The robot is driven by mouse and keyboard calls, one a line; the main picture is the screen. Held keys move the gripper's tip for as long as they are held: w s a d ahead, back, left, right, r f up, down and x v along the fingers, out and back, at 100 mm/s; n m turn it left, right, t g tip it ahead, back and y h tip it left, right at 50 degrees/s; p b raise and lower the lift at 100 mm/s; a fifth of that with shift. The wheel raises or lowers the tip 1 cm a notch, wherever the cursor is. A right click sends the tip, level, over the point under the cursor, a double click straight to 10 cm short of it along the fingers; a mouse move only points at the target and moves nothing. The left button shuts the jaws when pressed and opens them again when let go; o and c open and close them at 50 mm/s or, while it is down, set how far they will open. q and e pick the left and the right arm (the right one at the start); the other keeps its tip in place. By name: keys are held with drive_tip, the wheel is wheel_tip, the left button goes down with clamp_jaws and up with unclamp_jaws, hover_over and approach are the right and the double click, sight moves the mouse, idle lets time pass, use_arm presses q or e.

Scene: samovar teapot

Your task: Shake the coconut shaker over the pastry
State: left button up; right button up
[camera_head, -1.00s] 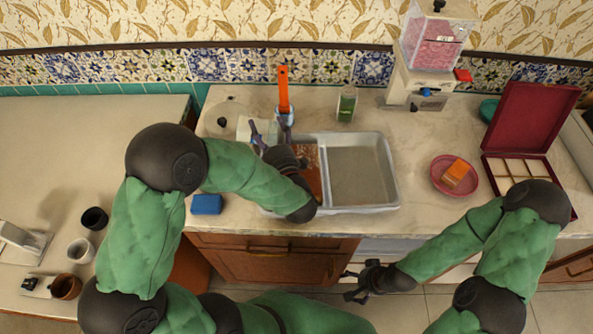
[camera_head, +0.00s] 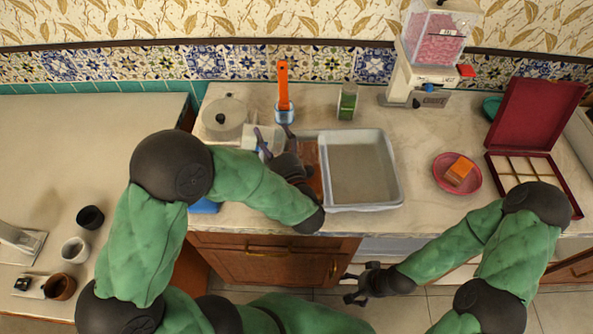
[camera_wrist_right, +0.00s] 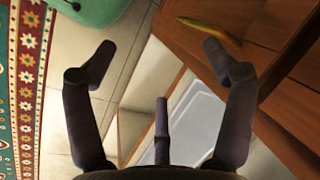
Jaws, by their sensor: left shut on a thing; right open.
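My left gripper (camera_head: 275,146) is over the left end of the counter tray, shut on a small pale thing that looks like the coconut shaker (camera_head: 273,137). The gripper hides most of it, so its tilt cannot be told. A flat brown slab, probably the pastry (camera_head: 312,165), lies below and to the right of the gripper, partly covered by my arm. My right gripper (camera_head: 362,283) is open and empty, low in front of the counter; its spread fingers also show in the right wrist view (camera_wrist_right: 160,80).
A grey-white tray (camera_head: 395,180) lies right of the slab. Behind stand a lidded pot (camera_head: 224,116), an orange-handled tool (camera_head: 283,85) and a green jar (camera_head: 348,102). A red plate (camera_head: 440,172) with an orange block, an open red box (camera_head: 530,115) and a pink-filled dispenser (camera_head: 435,45) are at right.

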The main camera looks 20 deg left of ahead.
use_arm(q)
drive_tip(key=shift+s+d, duration=0.9)
drive_tip(key=shift+d, duration=0.4)
drive_tip(key=shift+s+d, duration=0.9)
drive_tip(key=shift+d, duration=0.35)
drive_tip(key=shift+s+d, duration=0.9)
drive_tip(key=shift+d, duration=0.4)
drive_tip(key=shift+f+b, duration=0.1)
drive_tip(key=shift+b, duration=0.5)
drive_tip(key=shift+s+a+p, duration=0.1)
drive_tip(key=shift+s+a, duration=0.3)
drive_tip(key=shift+a, duration=0.7)
drive_tip(key=shift+s+a+p, duration=0.15)
drive_tip(key=shift+s+a, duration=0.2)
drive_tip(key=shift+a, duration=0.7)
drive_tip(key=shift+s+a+p, duration=0.1)
drive_tip(key=shift+s+a, duration=0.3)
drive_tip(key=shift+a, duration=0.7)
drive_tip(key=shift+r, duration=0.25)
